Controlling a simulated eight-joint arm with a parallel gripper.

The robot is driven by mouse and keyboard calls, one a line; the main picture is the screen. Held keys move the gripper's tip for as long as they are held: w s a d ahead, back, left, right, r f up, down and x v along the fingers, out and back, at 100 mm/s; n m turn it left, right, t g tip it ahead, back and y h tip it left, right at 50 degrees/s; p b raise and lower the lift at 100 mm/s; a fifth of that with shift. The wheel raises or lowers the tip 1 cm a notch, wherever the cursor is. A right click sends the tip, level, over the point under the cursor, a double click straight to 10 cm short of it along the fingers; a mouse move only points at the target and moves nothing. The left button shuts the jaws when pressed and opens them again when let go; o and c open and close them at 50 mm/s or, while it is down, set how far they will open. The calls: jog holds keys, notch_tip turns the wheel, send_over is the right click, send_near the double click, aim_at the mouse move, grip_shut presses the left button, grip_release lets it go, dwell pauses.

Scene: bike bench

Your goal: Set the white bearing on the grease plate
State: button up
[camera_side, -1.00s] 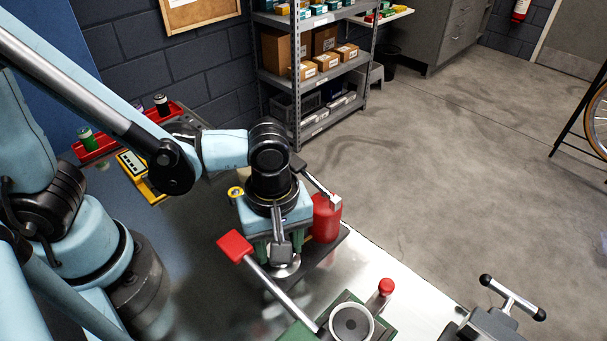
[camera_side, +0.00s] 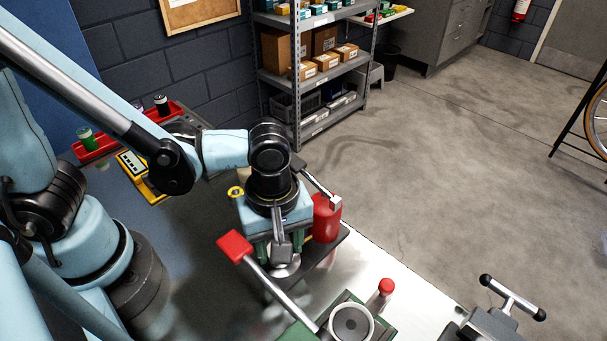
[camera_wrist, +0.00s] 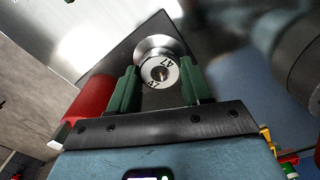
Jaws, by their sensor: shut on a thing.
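The white bearing (camera_wrist: 160,73) shows in the wrist view as a pale ring marked 47, between the green fingers of my gripper (camera_wrist: 158,82). My gripper is shut on it. A shiny round metal piece (camera_wrist: 152,46) shows just beyond the bearing; whether the two touch is unclear. In the side view my gripper (camera_side: 280,250) points down over a round silver piece (camera_side: 284,268) near the bench's edge, and its fingers are partly hidden by its body. I cannot tell for certain which surface is the grease plate; a dark flat surface (camera_wrist: 205,45) lies around the metal piece.
A red container (camera_side: 326,218) stands close to the right of my gripper, also in the wrist view (camera_wrist: 88,102). A red-ended lever (camera_side: 236,246) and a green press with a round cup (camera_side: 351,322) stand in front. A T-handled tool (camera_side: 510,300) is at right.

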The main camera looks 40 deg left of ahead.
jog(key=shift+f, duration=0.6)
jog(key=o, duration=0.8)
jog(key=shift+o, duration=0.2)
jog(key=shift+r, duration=0.1)
notch_tip(320, 180, up, 11)
dwell(0.6)
jog(key=w+a+m+t, duration=0.3)
jog(key=a+m, duration=0.3)
jog(key=a, duration=0.2)
jog(key=w+a+r+m+t, duration=0.1)
jog(key=w+a+m+t, duration=0.2)
jog(key=a+m, duration=0.3)
jog(key=shift+w+a+r+m+t, duration=0.2)
jog(key=shift+a+m+t, duration=0.3)
jog(key=shift+a, duration=0.75)
